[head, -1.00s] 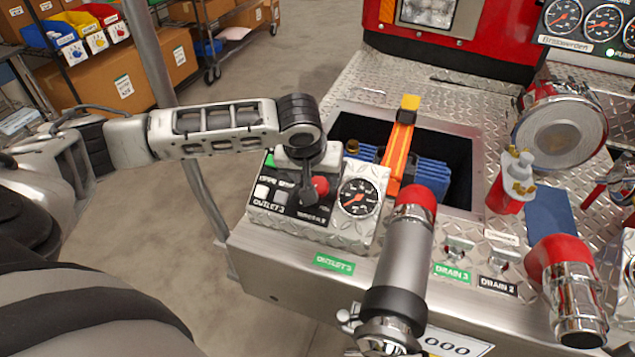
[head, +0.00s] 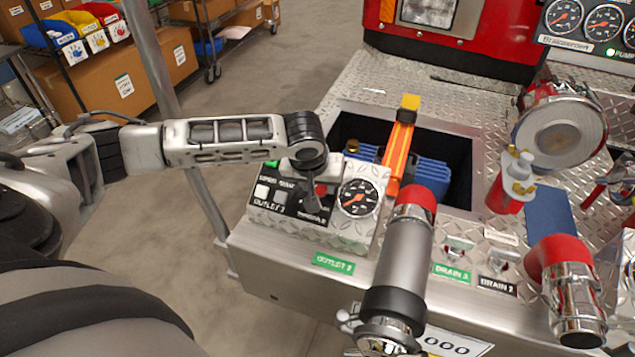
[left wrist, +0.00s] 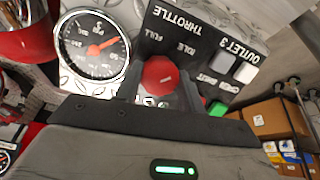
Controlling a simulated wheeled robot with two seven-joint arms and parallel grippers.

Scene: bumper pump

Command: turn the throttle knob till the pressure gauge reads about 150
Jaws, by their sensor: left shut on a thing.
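The red throttle knob (left wrist: 159,74) sits between the dark fingers of my left gripper (left wrist: 160,90), which is shut on it. In the head view the left gripper (head: 309,203) comes down on the control box, and only a sliver of the knob (head: 321,189) shows beside it. The round pressure gauge (head: 358,198) has a black face and an orange needle, just right of the gripper. In the left wrist view the gauge (left wrist: 93,46) appears turned over, its needle pointing to the upper right; I cannot read an exact value. My right gripper is not in view.
The control box (head: 345,235) also carries a label plate and a white switch (head: 261,191). A red-capped grey pipe (head: 402,265) stands close at its front right. An open bay with an orange bar (head: 400,145) lies behind. A grey post (head: 160,75) stands at left.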

